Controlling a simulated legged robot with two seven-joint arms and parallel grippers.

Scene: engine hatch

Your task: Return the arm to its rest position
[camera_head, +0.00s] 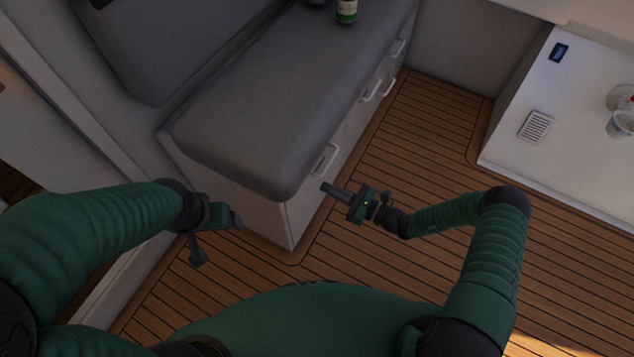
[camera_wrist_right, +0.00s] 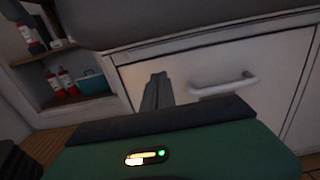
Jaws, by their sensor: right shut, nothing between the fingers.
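My right gripper (camera_head: 330,189) is shut and empty, in front of the corner of the grey bench in the head view. In the right wrist view its fingers (camera_wrist_right: 157,90) are together, in front of a white drawer front. My right arm (camera_head: 485,235) is bent at the elbow over the wooden floor.
The grey cushioned bench (camera_head: 275,95) has drawers with white handles (camera_head: 324,160); one handle (camera_wrist_right: 224,85) is close to the right fingers. A green bottle (camera_head: 346,11) stands on the bench. A white counter (camera_head: 570,110) is at right. Shelves with red bottles (camera_wrist_right: 66,80) are at left. Wooden floor (camera_head: 430,140) is clear.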

